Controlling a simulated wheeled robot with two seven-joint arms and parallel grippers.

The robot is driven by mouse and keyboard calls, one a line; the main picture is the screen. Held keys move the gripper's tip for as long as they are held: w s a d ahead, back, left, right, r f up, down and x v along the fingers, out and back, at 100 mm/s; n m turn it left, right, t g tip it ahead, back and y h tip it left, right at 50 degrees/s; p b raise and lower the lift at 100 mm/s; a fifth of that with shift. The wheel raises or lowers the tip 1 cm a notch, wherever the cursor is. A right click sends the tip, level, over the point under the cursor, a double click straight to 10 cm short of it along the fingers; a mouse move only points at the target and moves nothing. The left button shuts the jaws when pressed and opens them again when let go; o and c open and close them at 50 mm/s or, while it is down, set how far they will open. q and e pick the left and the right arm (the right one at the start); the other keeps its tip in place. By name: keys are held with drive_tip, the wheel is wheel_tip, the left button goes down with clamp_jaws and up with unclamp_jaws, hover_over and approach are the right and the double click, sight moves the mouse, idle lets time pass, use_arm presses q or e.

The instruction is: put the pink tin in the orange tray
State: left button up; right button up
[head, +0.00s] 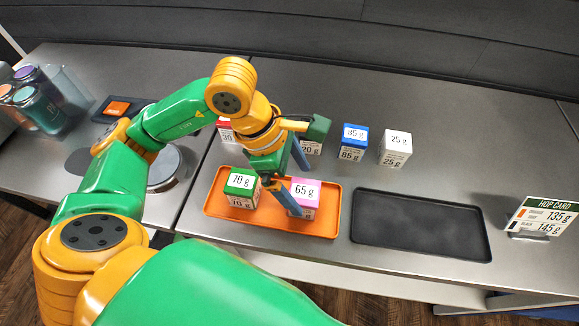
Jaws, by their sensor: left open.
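The pink tin (305,192), labelled 65 g, stands upright in the orange tray (327,229), right of a green tin (241,182) labelled 70 g. My left gripper (287,188) is over the tray at the pink tin, its blue fingers pointing down. One finger passes in front of the pink tin's left side. The gripper is open; whether a finger touches the tin I cannot tell. My right gripper is not in view.
A black tray (420,225) lies empty to the right. Behind stand a dark green tin (318,133), a blue tin (353,142), a white tin (396,147) and a partly hidden red tin (226,131). A hop card (541,217) stands at the right edge.

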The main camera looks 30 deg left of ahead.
use_arm(q)
drive_tip(key=v, duration=0.5)
drive_tip(key=shift+s+a+r, duration=0.1)
drive_tip(key=shift+a+r, duration=0.05)
drive_tip(key=shift+r, duration=0.25)
